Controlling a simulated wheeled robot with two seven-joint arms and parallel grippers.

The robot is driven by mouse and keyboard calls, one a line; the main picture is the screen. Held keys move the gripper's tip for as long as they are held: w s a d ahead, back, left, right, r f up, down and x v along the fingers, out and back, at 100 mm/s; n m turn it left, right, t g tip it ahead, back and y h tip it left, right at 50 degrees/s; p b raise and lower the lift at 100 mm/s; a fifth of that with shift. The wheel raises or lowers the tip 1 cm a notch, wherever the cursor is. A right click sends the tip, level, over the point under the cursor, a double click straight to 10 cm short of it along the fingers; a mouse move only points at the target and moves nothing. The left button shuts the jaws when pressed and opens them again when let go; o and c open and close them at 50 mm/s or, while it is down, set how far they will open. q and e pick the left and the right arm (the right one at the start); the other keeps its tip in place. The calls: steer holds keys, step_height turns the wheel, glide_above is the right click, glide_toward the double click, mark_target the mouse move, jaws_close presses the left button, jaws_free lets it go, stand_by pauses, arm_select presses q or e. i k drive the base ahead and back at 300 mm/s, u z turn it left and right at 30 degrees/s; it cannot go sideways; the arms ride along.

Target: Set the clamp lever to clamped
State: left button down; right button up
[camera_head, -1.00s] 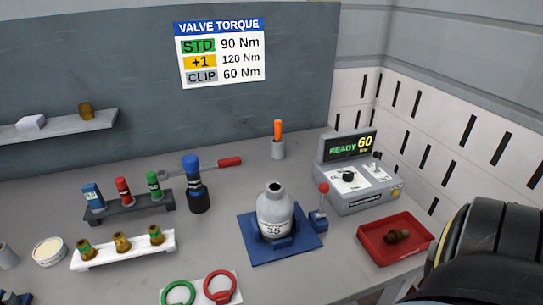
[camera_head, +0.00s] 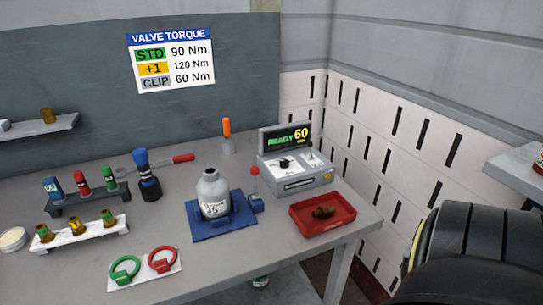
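The clamp lever (camera_head: 255,182) has a red knob and a blue base. It stands upright at the right edge of the blue clamp plate (camera_head: 203,231). A grey gas cylinder (camera_head: 212,190) marked 45 stands upright in the clamp on that plate. Whether the clamp jaws grip it cannot be told. A large black part of my own arm fills the lower right, well to the right of the lever. Neither gripper's fingers are in view.
A torque controller (camera_head: 295,170) reading READY 60 stands behind the lever. A red tray (camera_head: 322,219) with a brown part is to its right. A blue-and-black tool (camera_head: 147,178), racks of fittings and two rings (camera_head: 163,260) are to the left. Bench space before the clamp is clear.

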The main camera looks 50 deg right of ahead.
mark_target(255, 171)
steer(key=k, duration=0.5)
steer(key=z, duration=1.8)
steer(key=i, duration=0.2)
steer(key=z, duration=0.15)
